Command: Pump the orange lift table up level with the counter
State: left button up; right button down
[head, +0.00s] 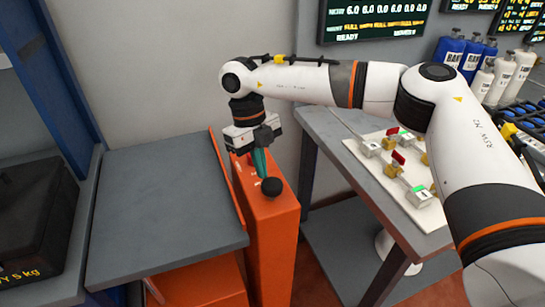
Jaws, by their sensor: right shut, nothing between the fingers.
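The orange lift table has a flat grey top (165,210) at left centre and an orange upright housing (272,235) along its right side. A black ball knob (271,187) shows at the top of this housing. My right gripper (261,165) comes down over the housing from above, its teal fingers shut and empty. The fingertips are just above the knob in the picture; I cannot tell whether they touch it. The gripper hides part of the housing's top. A grey counter (328,160) stands to the right of the housing. My left gripper is out of view.
A white board (432,232) with several small fittings lies on the counter, partly behind my right arm. Blue and white bottles (450,48) stand behind it. A black case (35,225) rests at far left beside a blue frame (70,90). The lift table's top is bare.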

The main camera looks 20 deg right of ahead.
jog(key=shift+w+a+f, duration=0.1)
jog(key=shift+w+a, duration=0.05)
jog(key=shift+w, duration=0.2)
jog(key=shift+r, duration=0.3)
jog(key=v, duration=1.1)
jog(key=shift+w+r+b, duration=0.15)
jog(key=shift+r+b, duration=0.05)
jog(key=shift+b, duration=0.15)
